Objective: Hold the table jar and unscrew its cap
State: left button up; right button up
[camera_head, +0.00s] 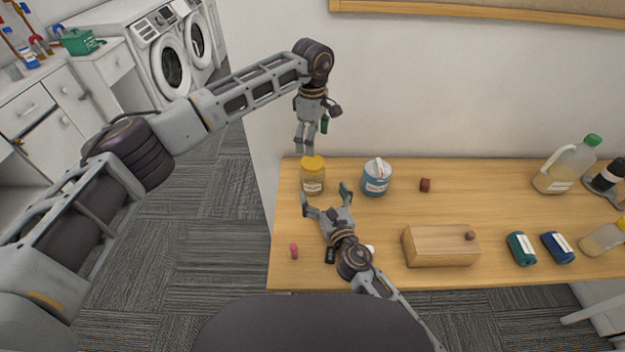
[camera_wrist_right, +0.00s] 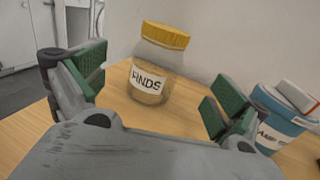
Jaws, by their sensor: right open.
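The table jar (camera_head: 312,181) is a clear jar with a yellow cap (camera_head: 312,162), standing upright near the table's back left corner. In the right wrist view the jar (camera_wrist_right: 150,85) shows a label ending in "INDS". My right gripper (camera_head: 325,196) is open, with its green-padded fingers pointing at the jar from the front; the jar lies beyond the fingertips, seen between them. My left gripper (camera_head: 311,128) hangs fingers down above and behind the jar, apart from the cap. Its jaw opening is not clear at this angle.
A blue-and-white tub (camera_head: 377,180) stands close to the jar's right. The wall is close behind.

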aim_at(312, 168)
jog(key=shift+x, duration=5.5)
jog(key=shift+f, duration=0.1)
